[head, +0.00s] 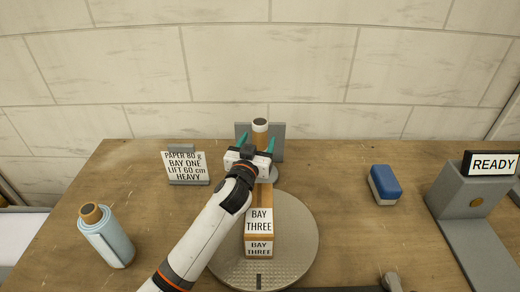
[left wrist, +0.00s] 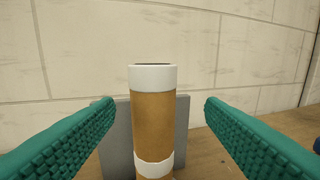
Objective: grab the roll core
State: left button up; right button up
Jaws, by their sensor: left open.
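The roll core (head: 260,126) is an upright brown tube with a white band at its top, standing at the back middle of the table. In the left wrist view it (left wrist: 154,115) shows a second white band lower down, and its foot is out of frame. My left gripper (head: 256,141) is open in front of the core. In the left wrist view its green ridged fingers (left wrist: 158,112) lie on either side of the core, with a gap on each side. My right gripper is not seen.
A round grey plate (head: 300,240) carries a BAY THREE block (head: 259,222). A grey upright panel (head: 278,132) stands behind the core. A paper sign (head: 186,168) and a blue-wrapped roll (head: 108,240) are left; a blue block (head: 384,184) and READY stand (head: 465,195) right.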

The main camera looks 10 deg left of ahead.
pick_arm(q)
jog(key=shift+w+f+p, duration=0.15)
jog(key=shift+w+p, duration=0.2)
jog(key=shift+w, duration=3.2)
jog(key=shift+a, duration=0.1)
jog(key=shift+c, duration=0.3)
jog(key=c, duration=1.3)
jog(key=shift+o, duration=0.2)
